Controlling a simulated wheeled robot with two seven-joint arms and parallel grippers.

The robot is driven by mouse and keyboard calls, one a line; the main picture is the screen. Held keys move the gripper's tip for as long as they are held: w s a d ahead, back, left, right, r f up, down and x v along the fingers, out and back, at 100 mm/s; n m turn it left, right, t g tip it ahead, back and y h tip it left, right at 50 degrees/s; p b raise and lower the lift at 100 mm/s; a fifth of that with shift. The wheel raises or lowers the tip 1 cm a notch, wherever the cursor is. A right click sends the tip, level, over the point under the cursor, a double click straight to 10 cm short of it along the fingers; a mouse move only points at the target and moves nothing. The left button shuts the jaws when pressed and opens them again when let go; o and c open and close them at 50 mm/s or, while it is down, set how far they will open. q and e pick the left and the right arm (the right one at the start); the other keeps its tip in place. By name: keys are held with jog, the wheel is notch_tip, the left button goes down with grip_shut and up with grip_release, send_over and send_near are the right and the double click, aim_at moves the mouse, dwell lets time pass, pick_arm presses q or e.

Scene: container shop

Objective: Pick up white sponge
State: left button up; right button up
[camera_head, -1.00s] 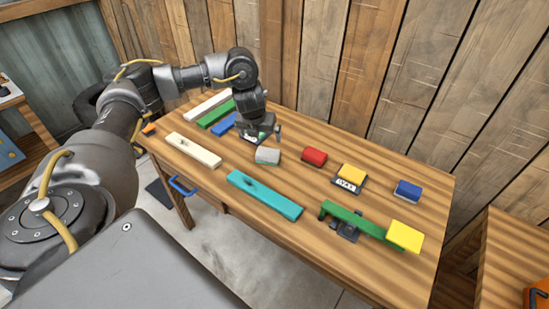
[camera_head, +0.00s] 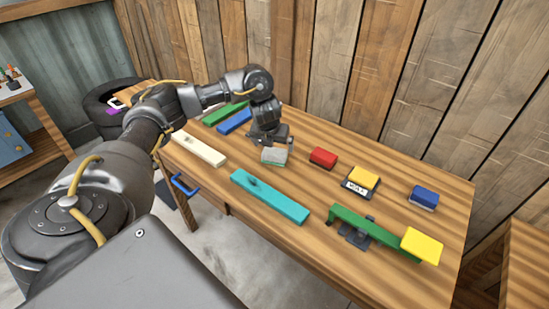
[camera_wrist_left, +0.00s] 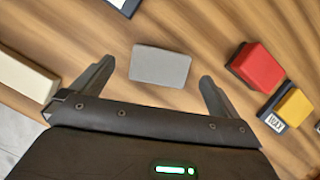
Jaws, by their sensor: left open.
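The white sponge (camera_head: 274,155) looks pale grey-white and lies on the wooden table, left of the red sponge. In the left wrist view the white sponge (camera_wrist_left: 160,66) lies just beyond and between the fingertips. My left gripper (camera_head: 270,140) is right above and behind it in the head view, pointing down and partly covering its far edge. In the left wrist view my left gripper (camera_wrist_left: 155,80) is open, with one finger to each side and a gap to the sponge. My right gripper is not in view.
A red sponge (camera_head: 323,158) lies to the right. Farther right are a yellow sponge on a dark base (camera_head: 363,175) and a blue one (camera_head: 424,196). A teal bar (camera_head: 268,196), a cream bar (camera_head: 198,149) and a green balance beam (camera_head: 363,226) with a yellow block (camera_head: 421,245) lie nearer.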

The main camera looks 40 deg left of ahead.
aim_at(274, 152)
pick_arm(q)
jog(key=shift+f, duration=0.45)
jog(key=x, duration=0.4)
jog(key=shift+d+f, duration=0.1)
jog(key=shift+f, duration=0.15)
jog(key=c, duration=1)
